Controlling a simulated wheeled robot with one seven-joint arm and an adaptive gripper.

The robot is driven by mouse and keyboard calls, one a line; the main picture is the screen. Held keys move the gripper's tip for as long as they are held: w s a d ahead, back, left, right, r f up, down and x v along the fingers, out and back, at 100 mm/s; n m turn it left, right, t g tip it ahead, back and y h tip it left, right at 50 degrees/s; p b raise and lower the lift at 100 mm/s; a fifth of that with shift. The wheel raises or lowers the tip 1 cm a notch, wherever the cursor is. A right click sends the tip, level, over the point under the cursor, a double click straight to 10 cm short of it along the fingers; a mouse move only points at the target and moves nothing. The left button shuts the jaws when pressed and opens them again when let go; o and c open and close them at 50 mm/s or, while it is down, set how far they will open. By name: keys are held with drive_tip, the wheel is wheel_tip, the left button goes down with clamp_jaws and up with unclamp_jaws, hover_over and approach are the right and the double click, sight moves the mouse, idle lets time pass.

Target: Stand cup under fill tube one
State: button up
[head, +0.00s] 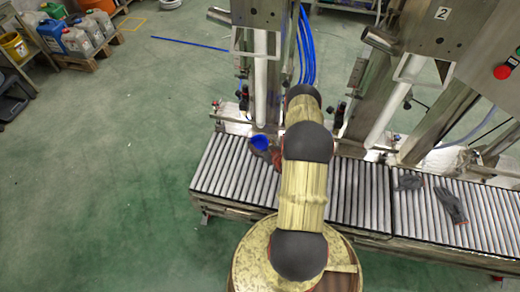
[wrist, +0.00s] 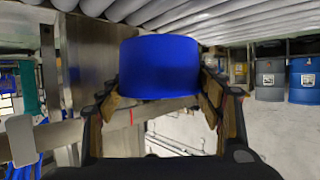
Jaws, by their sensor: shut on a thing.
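A blue cup (head: 260,142) shows in the head view at the back edge of the roller conveyor, just below the lower end of the left white fill tube (head: 261,90). I cannot tell whether it rests on the rollers. The cup also fills the middle of the wrist view (wrist: 160,68), between the two fingers. My gripper (wrist: 162,85) is shut on the cup's sides. In the head view my gripper (head: 273,154) is mostly hidden by my arm. A second white fill tube (head: 388,113) stands to the right, on the station marked 2.
The roller conveyor (head: 215,170) runs left to right. Grey gloves (head: 450,204) lie on its right part. Steel station frames and blue hoses (head: 307,50) stand behind it. A red button (head: 502,72) is at the far right. The green floor at left is mostly clear.

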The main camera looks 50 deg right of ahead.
sight(261, 147)
drive_tip(key=shift+w+d+f, duration=0.2)
drive_tip(key=shift+d+f, duration=0.1)
drive_tip(key=shift+f, duration=0.1)
drive_tip(key=shift+w+d+f+b, duration=0.15)
drive_tip(key=shift+f+b, duration=0.35)
drive_tip(key=shift+f, duration=0.45)
drive_tip(key=shift+w+d+f+b, duration=0.15)
drive_tip(key=shift+f+b, duration=0.3)
drive_tip(key=shift+f, duration=0.45)
drive_tip(key=shift+s+f, duration=0.1)
drive_tip(key=shift+s, duration=0.05)
drive_tip(key=o, duration=1.1)
drive_tip(key=shift+o, duration=0.2)
